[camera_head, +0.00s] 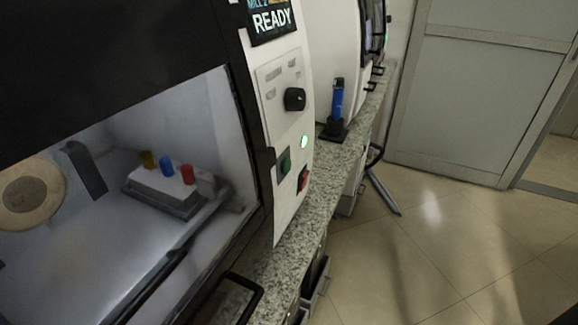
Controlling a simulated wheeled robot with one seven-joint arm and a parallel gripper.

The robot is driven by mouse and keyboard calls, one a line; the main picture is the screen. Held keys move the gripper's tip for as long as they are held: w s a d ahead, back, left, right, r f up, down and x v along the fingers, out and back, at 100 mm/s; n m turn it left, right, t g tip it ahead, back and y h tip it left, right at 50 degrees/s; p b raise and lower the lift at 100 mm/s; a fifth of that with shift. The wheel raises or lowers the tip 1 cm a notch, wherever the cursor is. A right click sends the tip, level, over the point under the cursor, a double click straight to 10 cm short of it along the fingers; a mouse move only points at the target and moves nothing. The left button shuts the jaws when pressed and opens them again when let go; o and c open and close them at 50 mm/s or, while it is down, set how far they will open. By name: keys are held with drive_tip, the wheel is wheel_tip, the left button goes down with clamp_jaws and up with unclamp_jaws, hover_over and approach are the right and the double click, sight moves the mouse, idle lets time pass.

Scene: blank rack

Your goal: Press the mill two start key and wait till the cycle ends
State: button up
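The mill (222,40) fills the left side of the head view, with a dark frame around a window. Its display (271,20) reads "MILL 2" and "READY". On the white control panel (277,110) are a black knob (295,99), a lit green lamp (304,142), a green key (285,163) and a red key (303,180). Key labels are too small to read. Through the window, a block with yellow, blue and red pieces (167,178) sits beside a round tan disc (30,196). My gripper is not in view.
A granite counter (335,160) runs along the front of the machines. A blue handheld tool (338,97) stands in a black holder on it. A second white machine (335,45) is behind. Black handles jut from the counter's front. Tiled floor (440,240) is open at right, before a grey door.

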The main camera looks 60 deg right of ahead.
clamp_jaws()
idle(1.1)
